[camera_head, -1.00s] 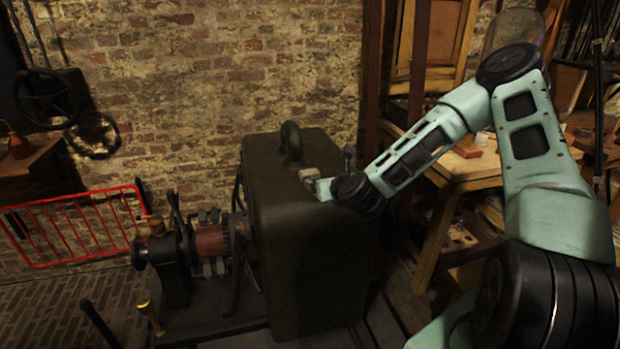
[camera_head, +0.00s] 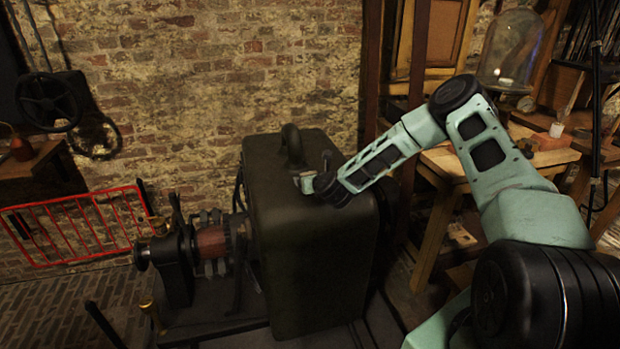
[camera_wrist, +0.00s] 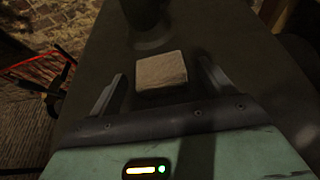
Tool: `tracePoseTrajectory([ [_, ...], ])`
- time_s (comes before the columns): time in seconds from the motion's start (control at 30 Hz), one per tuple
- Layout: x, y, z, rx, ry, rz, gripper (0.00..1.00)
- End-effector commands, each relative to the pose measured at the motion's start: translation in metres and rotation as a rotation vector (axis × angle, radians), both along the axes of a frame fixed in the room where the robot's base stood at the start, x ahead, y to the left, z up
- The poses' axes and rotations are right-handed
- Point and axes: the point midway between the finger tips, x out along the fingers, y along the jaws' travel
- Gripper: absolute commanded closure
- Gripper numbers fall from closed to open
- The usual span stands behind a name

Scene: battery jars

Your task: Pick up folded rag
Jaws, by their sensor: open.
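The folded rag (camera_wrist: 161,71) is a small pale, squarish pad lying flat on top of a dark box (camera_head: 315,235). In the wrist view it sits between the two spread fingers of my gripper (camera_wrist: 162,80), with a gap on each side. The jaws are open and hold nothing. In the head view the rag is hard to make out among the fingers.
Machinery with a reddish coil (camera_head: 212,241) is left of the box. A red barrier (camera_head: 75,228) stands farther left. A wooden table (camera_head: 455,163) and a glass dome (camera_head: 511,50) are at right.

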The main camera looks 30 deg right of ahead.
Motion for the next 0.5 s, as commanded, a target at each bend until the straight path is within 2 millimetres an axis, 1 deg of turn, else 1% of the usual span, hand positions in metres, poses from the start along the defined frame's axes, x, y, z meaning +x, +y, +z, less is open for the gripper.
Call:
tracePoseTrajectory([
  [0.1, 0.015, -0.003, -0.005, 0.000, -0.001, -0.001, 0.18],
  [0.2, 0.021, -0.005, -0.009, 0.001, 0.000, -0.001, 0.18],
  [0.47, 0.024, -0.006, -0.011, 0.001, 0.001, 0.000, 0.18],
  [0.5, 0.024, -0.006, -0.011, 0.001, 0.001, 0.000, 0.21],
])
